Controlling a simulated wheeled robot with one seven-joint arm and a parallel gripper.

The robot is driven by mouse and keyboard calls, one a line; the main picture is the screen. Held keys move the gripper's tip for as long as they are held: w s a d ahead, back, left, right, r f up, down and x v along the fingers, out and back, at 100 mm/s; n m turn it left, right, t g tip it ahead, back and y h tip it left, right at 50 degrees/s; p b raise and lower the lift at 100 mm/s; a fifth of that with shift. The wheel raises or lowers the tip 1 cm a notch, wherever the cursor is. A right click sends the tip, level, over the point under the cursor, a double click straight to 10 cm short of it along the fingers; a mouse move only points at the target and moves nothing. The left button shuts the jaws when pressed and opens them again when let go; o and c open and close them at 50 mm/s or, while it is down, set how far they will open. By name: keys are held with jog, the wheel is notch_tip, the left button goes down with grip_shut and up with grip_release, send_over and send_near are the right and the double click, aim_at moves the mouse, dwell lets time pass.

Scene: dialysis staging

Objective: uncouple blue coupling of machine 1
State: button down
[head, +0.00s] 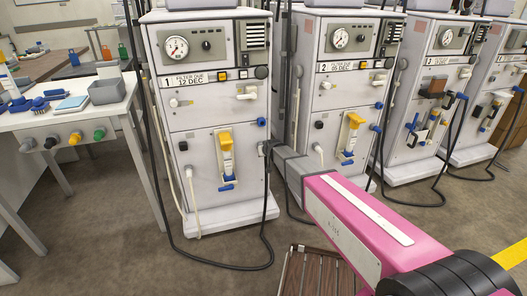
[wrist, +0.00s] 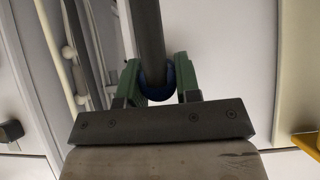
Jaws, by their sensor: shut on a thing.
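Machine 1 (head: 210,108) is the white cabinet at the left in the head view, with a "1" on its label. My gripper (head: 266,147) is at its lower right front edge. In the wrist view my gripper's green fingers (wrist: 157,82) are shut on the blue coupling (wrist: 156,91), one finger on each side. A thick black hose (wrist: 149,35) crosses in front of the coupling and hides much of it. Another blue fitting (head: 261,121) shows just above my gripper. Whether the held coupling still sits on its socket cannot be told.
Machine 2 (head: 337,100) stands close on the right, with more machines beyond. A black hose hangs to the floor in front of machine 1. A white table (head: 60,116) with a grey bin (head: 107,91) is at the left. A slatted wooden stool (head: 312,272) is at the front.

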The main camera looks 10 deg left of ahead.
jog(key=shift+s+d, duration=0.4)
jog(key=shift+s, duration=0.25)
jog(key=shift+s+d, duration=0.6)
jog(key=shift+s, duration=0.35)
jog(key=shift+s+d, duration=0.55)
jog(key=shift+s, duration=0.35)
